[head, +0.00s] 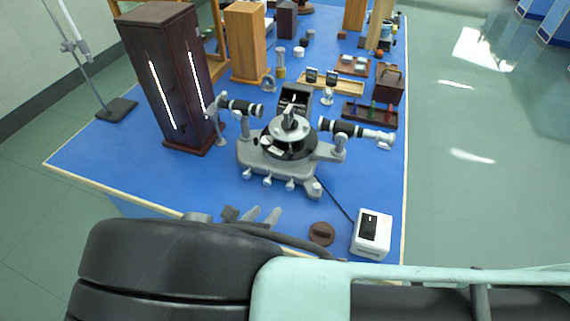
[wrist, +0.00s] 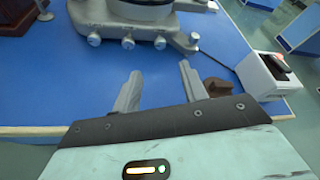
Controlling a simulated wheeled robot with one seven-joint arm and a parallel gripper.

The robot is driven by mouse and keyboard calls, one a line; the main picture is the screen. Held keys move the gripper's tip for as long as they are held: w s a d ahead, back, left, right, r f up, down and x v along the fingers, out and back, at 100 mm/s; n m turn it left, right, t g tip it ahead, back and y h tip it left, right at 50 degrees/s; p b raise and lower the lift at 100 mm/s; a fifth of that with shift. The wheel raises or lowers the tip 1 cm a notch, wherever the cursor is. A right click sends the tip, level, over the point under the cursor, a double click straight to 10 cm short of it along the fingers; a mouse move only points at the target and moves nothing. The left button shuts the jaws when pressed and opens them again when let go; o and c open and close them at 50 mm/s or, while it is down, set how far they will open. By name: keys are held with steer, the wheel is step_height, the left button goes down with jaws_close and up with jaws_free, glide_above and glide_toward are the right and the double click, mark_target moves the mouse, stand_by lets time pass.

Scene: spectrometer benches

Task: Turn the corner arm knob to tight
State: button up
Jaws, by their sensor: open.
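A grey spectrometer (head: 243,154) with a round dark table and two black telescope tubes stands on the blue bench. Several silver knobs line its near edge, among them one at the left end (head: 246,173), one near the middle (head: 290,185) and one at the right corner (head: 317,183). The right corner knob also shows in the wrist view (wrist: 194,38). I cannot tell from their look which is tight or loose. My gripper (head: 263,211) is open and empty, short of the knobs and apart from them. In the wrist view its two grey fingers (wrist: 160,74) point toward the knob row.
A white box with a black switch (head: 371,233) stands right of my gripper, a cable running to the spectrometer. A brown round piece (head: 321,234) lies beside it. A tall dark lamp housing (head: 168,75) stands at left.

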mark_target(288, 187)
steer(key=b+x, duration=0.3)
steer(key=x, duration=0.9)
steer(key=shift+w+d+f, duration=0.1)
steer(key=shift+w+d, duration=0.05)
steer(key=shift+w, duration=0.2)
jaws_close()
